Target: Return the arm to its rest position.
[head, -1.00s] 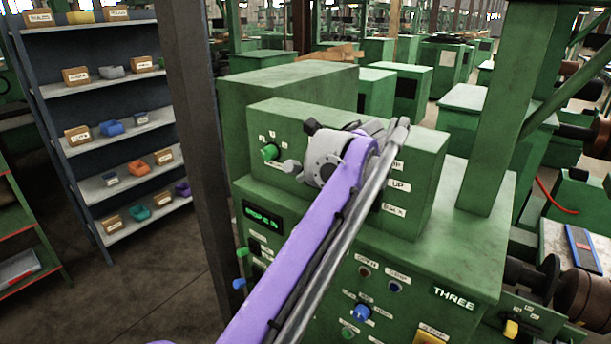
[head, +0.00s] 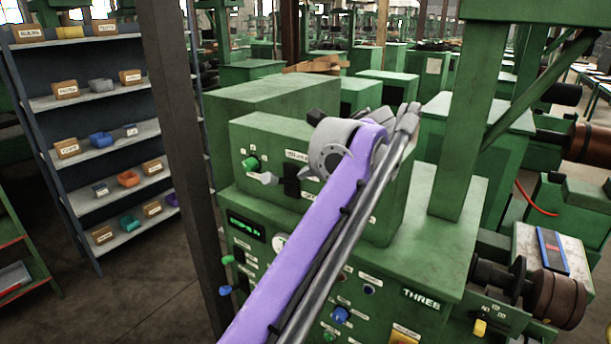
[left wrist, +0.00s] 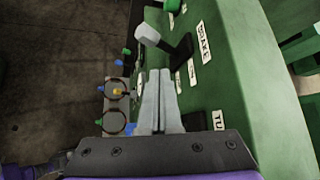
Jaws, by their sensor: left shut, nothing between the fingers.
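My left arm reaches up across the head view, and its grey wrist joint (head: 330,150) is in front of the green machine's upper box. The left gripper (left wrist: 160,75) shows in the left wrist view with its two pale fingers shut together and nothing between them. A lever with a pale grey knob (left wrist: 148,34) and black base is just beyond the fingertips, beside a BRAKE label (left wrist: 203,42); I see no contact. In the head view the lever's knob (head: 265,178) is left of the wrist, and my fingers are hidden. My right gripper is not in view.
The green machine (head: 455,250) marked THREE fills the middle, with knobs and buttons on its front. A dark post (head: 180,150) stands at its left. A shelf (head: 95,105) with small bins is farther left. Open floor (head: 130,285) lies between.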

